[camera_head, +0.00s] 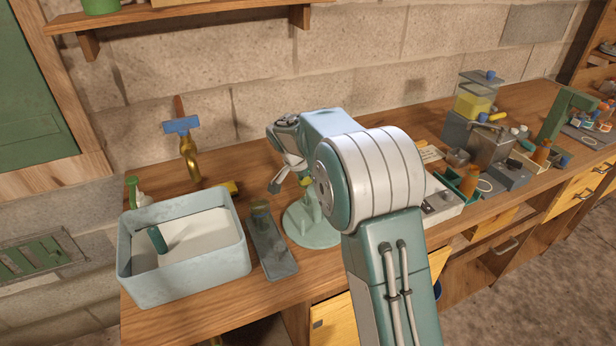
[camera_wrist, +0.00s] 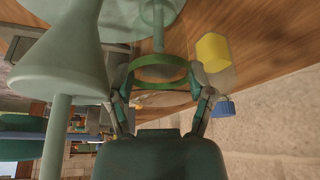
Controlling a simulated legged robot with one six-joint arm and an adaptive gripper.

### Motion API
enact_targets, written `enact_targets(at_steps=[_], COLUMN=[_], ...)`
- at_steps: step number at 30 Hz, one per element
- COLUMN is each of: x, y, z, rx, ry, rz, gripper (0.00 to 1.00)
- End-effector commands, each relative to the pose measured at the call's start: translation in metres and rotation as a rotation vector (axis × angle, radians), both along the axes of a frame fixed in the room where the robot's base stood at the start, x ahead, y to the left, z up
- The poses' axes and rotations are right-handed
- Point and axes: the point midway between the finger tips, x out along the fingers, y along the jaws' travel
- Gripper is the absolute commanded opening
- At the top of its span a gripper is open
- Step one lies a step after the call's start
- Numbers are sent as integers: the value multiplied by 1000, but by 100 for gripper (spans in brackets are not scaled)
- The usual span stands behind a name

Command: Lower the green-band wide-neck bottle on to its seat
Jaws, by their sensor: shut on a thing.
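In the wrist view, the two fingers of my gripper (camera_wrist: 162,72) are closed around a clear bottle with a green band (camera_wrist: 158,62). The band shows as a green ring between the fingertips. In the head view, my gripper (camera_head: 284,160) is above the bench near a pale green round stand base (camera_head: 302,236); my arm hides part of this area. The held bottle is too small and covered to make out there. The same base shows at the top of the wrist view (camera_wrist: 112,12), with a post. I cannot tell which surface is the bottle's seat, or whether the bottle touches anything.
A pale green funnel shape (camera_wrist: 66,58) is close to my gripper's left in the wrist view. A pale blue basin (camera_head: 185,280) and a dark tray (camera_head: 272,258) are left of the stand. Several items crowd the bench's right.

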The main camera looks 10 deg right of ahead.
Motion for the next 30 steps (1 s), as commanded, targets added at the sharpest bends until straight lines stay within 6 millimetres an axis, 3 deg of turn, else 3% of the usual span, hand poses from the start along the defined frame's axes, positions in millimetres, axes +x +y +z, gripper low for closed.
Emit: enact_targets(at_steps=[19, 20, 21, 22, 27, 28, 29, 30], x=[-1, -1, -1, -1, -2, -2, -3, -3], y=[0, 0, 0, 0, 0, 0, 0, -1], z=[-4, -4, -4, -4, -3, -3, -3, -3], rx=[0, 0, 0, 0, -1, 0, 0, 0], ry=[2, 2, 2, 2, 2, 4, 4, 4], rz=[-2, -2, -2, -2, -2, -2, -3, -3], gripper=[19, 77, 95, 100, 100, 80, 93, 95])
